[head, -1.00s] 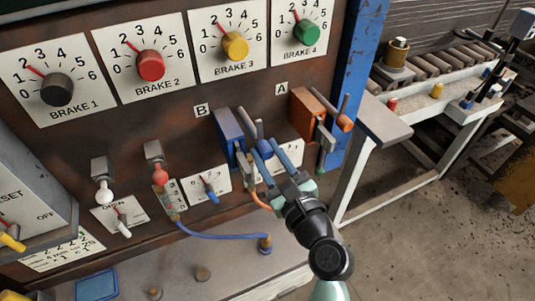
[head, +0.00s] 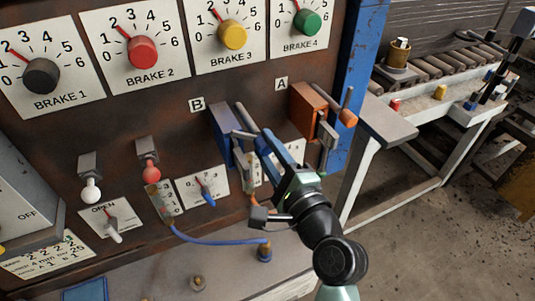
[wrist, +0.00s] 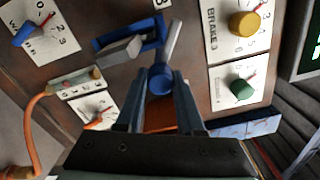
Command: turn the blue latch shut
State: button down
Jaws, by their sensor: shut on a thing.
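The blue latch (head: 221,134) is mounted on the rusty brown panel beside the B label. It has a blue body, grey metal arms and a blue knob. In the wrist view its blue body (wrist: 107,32) is at the upper left, and the blue knob (wrist: 161,82) on the end of a grey lever lies between my fingers. My gripper (wrist: 163,74) is shut on this knob. In the head view my gripper (head: 264,144) reaches the latch from the lower right, and its fingers hide most of the knob.
A similar orange latch (head: 309,108) sits close to the right of my gripper, beside the A label. A blue cable (head: 215,239) hangs below, left of my wrist. Brake dials line the panel above. Open floor lies to the right.

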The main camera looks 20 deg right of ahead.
jog(key=n+b, duration=0.3)
jog(key=n, duration=0.2)
jog(key=shift+f, duration=0.1)
jog(key=shift+n+b, duration=0.4)
jog(key=shift+n, duration=0.4)
jog(key=c, duration=0.8)
grip_release()
jog(key=shift+s, duration=0.15)
jog(key=s+b, duration=0.1)
jog(key=s, duration=0.3)
jog(key=s+b, duration=0.1)
jog(key=s, duration=0.3)
jog(key=s+b, duration=0.1)
jog(key=s, duration=0.3)
jog(key=shift+s+d, duration=0.25)
jog(key=shift+s, duration=0.1)
